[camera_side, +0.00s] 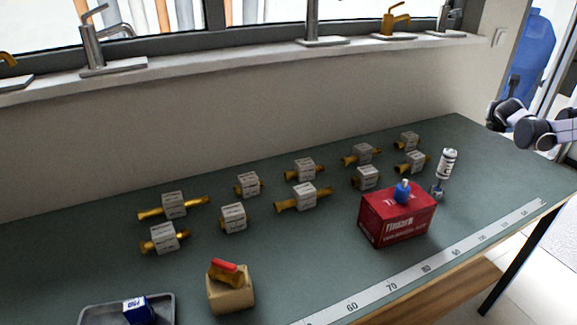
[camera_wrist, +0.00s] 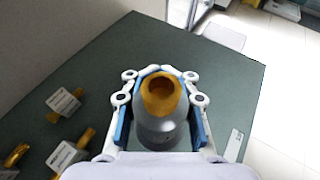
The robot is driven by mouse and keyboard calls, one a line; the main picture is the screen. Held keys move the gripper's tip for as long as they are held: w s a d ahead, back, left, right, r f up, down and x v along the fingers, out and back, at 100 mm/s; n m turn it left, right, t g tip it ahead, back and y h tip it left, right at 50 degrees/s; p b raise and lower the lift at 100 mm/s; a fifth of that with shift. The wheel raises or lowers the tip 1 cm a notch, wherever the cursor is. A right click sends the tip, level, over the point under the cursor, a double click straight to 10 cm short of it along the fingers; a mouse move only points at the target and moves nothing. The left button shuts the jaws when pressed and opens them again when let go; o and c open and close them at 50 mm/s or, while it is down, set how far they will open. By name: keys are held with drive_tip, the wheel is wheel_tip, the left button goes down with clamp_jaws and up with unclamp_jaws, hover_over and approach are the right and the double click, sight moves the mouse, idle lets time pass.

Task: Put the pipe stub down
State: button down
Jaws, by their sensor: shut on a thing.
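The pipe stub (camera_wrist: 160,96) is in the wrist view, with a brass-yellow open end and a rounded grey body below it. My gripper (camera_wrist: 160,84) is shut on it, with a blue-padded finger on each side. The stub's far end is hidden in the wrist view. In the side view, part of my arm shows at the right edge, above the bench's right end. I cannot make out the stub there. How high the stub is above the bench is not clear.
The green bench (camera_side: 320,240) holds several tagged brass fittings (camera_side: 175,205), a red box (camera_side: 397,217) with a blue item on top, a white-and-grey cylinder (camera_side: 446,166), a wooden block (camera_side: 231,293), a grey tray (camera_side: 92,312) and a measuring strip (camera_side: 425,270). The far right corner looks clear.

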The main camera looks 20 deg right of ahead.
drive_tip(key=s+d+r, duration=0.3)
drive_tip(key=s+d, duration=0.6)
drive_tip(key=d, duration=0.4)
hover_over(484, 166)
drive_tip(key=shift+m+g+h, duration=0.3)
drive_tip(key=shift+m+g, duration=0.1)
wheel_tip(484, 166, down, 18)
drive_tip(key=shift+s, duration=0.1)
drive_tip(key=shift+f, duration=2.05)
drive_tip(key=shift+f, duration=0.15)
drive_tip(key=c, duration=1)
unclamp_jaws()
